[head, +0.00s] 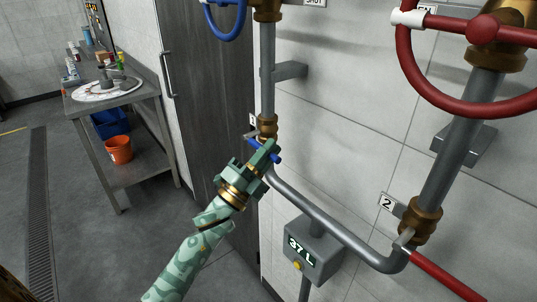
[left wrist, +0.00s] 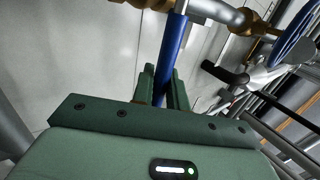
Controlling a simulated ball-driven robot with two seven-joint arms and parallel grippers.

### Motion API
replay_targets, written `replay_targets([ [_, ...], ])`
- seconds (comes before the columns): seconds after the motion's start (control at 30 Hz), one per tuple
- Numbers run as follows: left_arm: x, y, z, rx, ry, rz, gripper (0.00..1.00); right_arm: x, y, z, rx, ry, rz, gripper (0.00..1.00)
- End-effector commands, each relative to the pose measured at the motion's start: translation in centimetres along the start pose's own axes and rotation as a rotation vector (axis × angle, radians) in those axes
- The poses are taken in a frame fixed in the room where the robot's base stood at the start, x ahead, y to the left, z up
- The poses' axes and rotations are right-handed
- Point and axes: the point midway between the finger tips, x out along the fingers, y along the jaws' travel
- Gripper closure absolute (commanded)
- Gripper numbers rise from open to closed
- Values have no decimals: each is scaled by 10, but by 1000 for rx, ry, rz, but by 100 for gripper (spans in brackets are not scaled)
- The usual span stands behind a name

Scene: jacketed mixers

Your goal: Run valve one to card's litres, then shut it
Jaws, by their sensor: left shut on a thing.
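Valve one's blue lever (head: 279,158) is on the brass fitting (head: 267,127) of the left pipe, beside a tag mostly hidden but for a "1". My left gripper (head: 268,149) is shut on the lever and hides much of it. In the left wrist view the blue lever (left wrist: 173,45) runs up between the fingers (left wrist: 163,80) to the brass and grey pipework. A grey meter box (head: 314,252) below reads "37 L" and has a yellow button. No card with litres is readable. My right gripper is not in view.
A red handwheel (head: 484,30) and a blue handwheel (head: 226,22) are above on the pipes. Tag "2" (head: 387,203) marks the right brass fitting (head: 419,220). A metal bench (head: 135,97) with an orange bucket (head: 118,150) stands at left; the floor before it is clear.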

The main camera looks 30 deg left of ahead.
Motion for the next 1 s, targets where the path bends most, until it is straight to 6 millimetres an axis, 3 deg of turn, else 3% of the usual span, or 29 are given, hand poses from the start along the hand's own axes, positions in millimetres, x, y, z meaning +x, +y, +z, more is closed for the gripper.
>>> replay_targets([
  [0.27,-2,3,-1,2,1,8,100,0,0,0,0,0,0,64],
  [0.3,-2,3,-1,2,1,8,77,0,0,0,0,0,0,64],
  [0.37,-2,3,-1,1,1,8,65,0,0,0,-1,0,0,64],
  [0.73,-8,2,0,0,0,5,65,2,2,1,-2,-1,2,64],
  [0.87,-31,4,0,0,-1,7,65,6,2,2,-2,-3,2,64],
  [1.0,-70,5,0,-1,-2,10,65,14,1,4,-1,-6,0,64],
])
